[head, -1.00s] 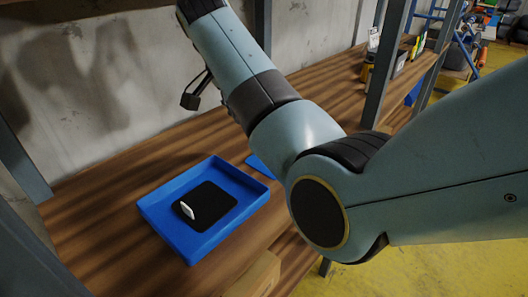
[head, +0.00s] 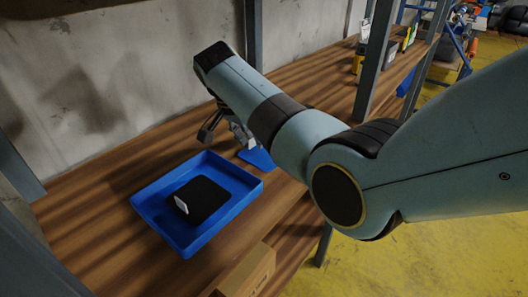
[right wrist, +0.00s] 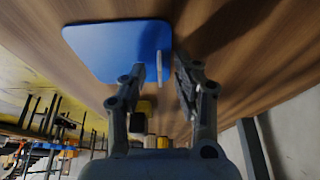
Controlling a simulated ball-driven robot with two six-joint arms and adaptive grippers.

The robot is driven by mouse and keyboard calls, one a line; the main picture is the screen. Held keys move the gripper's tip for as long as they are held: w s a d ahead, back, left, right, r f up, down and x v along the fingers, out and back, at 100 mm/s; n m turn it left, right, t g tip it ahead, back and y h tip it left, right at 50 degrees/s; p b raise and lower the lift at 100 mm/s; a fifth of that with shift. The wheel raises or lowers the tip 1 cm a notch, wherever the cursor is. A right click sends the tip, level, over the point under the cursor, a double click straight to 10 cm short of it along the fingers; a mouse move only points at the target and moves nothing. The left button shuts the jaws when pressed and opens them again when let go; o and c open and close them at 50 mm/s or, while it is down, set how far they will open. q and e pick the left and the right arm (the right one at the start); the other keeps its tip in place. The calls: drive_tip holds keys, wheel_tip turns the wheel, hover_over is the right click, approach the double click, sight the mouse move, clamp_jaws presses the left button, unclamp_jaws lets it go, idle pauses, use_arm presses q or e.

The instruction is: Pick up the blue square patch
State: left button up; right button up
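The blue square patch (head: 258,159) lies flat on the wooden shelf, just right of the blue tray, partly hidden by my right arm in the head view. In the right wrist view the patch (right wrist: 108,45) shows more fully, with a pale upright tab (right wrist: 159,66) near its edge. My right gripper (head: 226,128) is above and close to the patch. In the right wrist view its two fingers (right wrist: 160,70) are apart, with the tab showing in the gap between them. I cannot tell whether they touch it. My left gripper is not in view.
The blue tray (head: 146,207) holds a black square patch (head: 206,201) with a white tab (head: 181,206). A cardboard box (head: 248,274) is at the shelf's front edge. Grey metal posts (head: 375,62) stand along the shelf, and a concrete wall (head: 130,65) is behind.

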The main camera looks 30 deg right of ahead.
clamp_jaws()
drive_tip(key=shift+r, duration=0.1)
